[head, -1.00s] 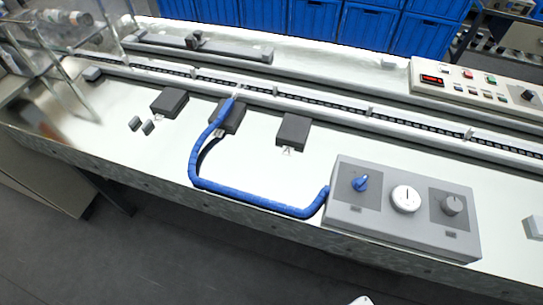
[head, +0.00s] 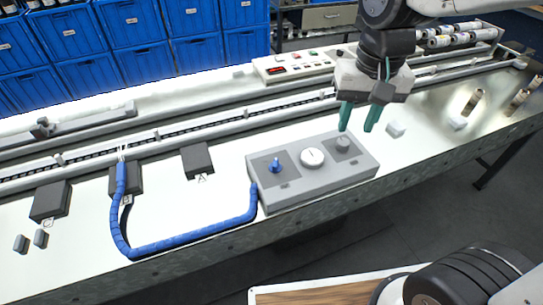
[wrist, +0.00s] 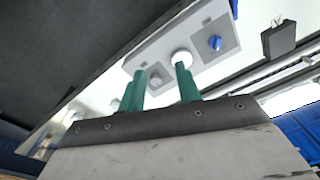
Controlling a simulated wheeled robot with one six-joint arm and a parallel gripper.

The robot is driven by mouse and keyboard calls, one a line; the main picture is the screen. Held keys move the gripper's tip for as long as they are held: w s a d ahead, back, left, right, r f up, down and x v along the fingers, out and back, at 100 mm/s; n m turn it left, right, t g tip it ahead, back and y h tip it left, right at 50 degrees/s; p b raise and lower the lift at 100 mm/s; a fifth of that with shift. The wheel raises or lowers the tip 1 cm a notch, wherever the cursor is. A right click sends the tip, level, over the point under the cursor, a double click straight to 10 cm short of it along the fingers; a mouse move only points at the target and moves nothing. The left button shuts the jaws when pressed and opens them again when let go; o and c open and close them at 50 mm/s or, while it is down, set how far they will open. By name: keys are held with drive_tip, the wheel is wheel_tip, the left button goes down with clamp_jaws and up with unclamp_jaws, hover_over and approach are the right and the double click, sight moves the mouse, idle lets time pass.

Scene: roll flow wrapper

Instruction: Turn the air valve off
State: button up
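A grey control box (head: 330,183) sits at the front of the bench. It carries a blue knob (head: 275,166) on the left, a white round dial (head: 312,157) in the middle and a grey knob (head: 343,143) on the right. A blue hose (head: 190,241) runs into the box's left side. My gripper (head: 358,124), with two green fingers, is open and empty above the right end of the box, near the grey knob. In the wrist view the blue knob (wrist: 215,43) lies beyond the fingers, and the grey knob (wrist: 155,80) shows between them.
A conveyor rail (head: 230,115) runs behind the box. A cream panel with buttons (head: 290,66) stands behind it. Several dark blocks, one of them here (head: 196,158), sit to the left. A small white block (head: 396,129) is right of my gripper. Blue crates (head: 180,30) line the back.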

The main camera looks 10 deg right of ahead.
drive_tip(key=w+a+f, duration=0.4)
drive_tip(key=w+a, duration=0.1)
drive_tip(key=a, duration=0.1)
drive_tip(key=m, duration=0.1)
hover_over(276, 160)
drive_tip(key=shift+g, duration=0.3)
wheel_tip(276, 160, down, 6)
drive_tip(key=shift+s+d+r, duration=0.1)
drive_tip(key=shift+r, duration=0.05)
drive_tip(key=shift+f, duration=0.35)
wheel_tip(276, 160, down, 7)
drive_tip(key=shift+f, duration=0.2)
clamp_jaws()
